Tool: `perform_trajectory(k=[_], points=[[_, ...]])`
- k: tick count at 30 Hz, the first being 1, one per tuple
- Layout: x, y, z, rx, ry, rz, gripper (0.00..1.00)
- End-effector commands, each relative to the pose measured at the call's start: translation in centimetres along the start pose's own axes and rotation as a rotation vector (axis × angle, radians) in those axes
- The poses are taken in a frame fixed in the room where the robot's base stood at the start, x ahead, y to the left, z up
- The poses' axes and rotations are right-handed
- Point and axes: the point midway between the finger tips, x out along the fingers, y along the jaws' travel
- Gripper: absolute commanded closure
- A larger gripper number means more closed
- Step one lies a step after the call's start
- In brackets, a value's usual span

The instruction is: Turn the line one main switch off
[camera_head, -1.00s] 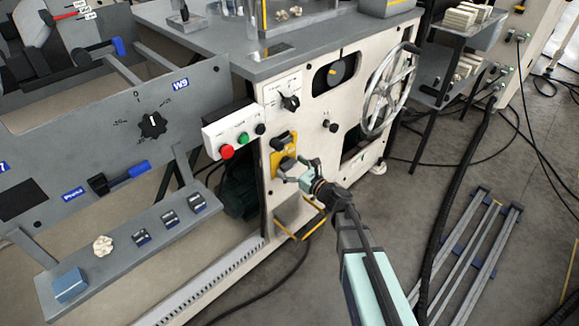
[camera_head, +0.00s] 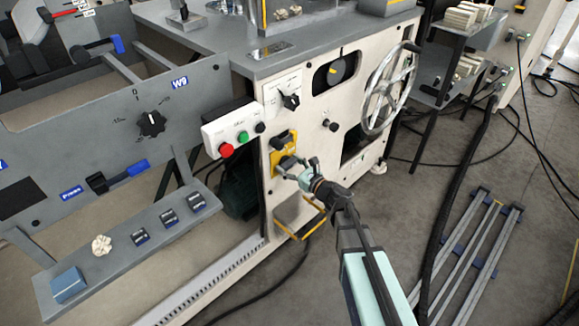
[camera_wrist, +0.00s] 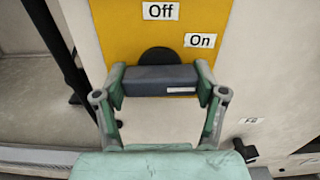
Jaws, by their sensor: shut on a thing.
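The main switch is a dark grey bar handle (camera_wrist: 160,81) in front of a round black hub (camera_wrist: 158,58) on a yellow plate (camera_wrist: 115,35). In the wrist view the bar lies level, with a white mark at its right part. The label "Off" (camera_wrist: 160,11) is above the hub and "On" (camera_wrist: 200,40) is up to its right. My gripper (camera_wrist: 160,86) is shut on the bar, one green finger at each end. In the head view my gripper (camera_head: 297,172) is at the lower part of the yellow plate (camera_head: 277,157) and hides the handle.
A box with a red button (camera_head: 226,149) and a green button (camera_head: 243,136) is left of the plate. A black selector knob (camera_head: 290,101) is above, and a large handwheel (camera_head: 385,90) is at the right. A yellow-edged step (camera_head: 298,217) is below.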

Motion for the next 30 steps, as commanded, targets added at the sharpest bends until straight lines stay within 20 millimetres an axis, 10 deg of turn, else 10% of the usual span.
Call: perform_trajectory(k=[30], points=[[0.03, 0.04, -0.64, -0.874, -0.002, -0.001, 0.64]])
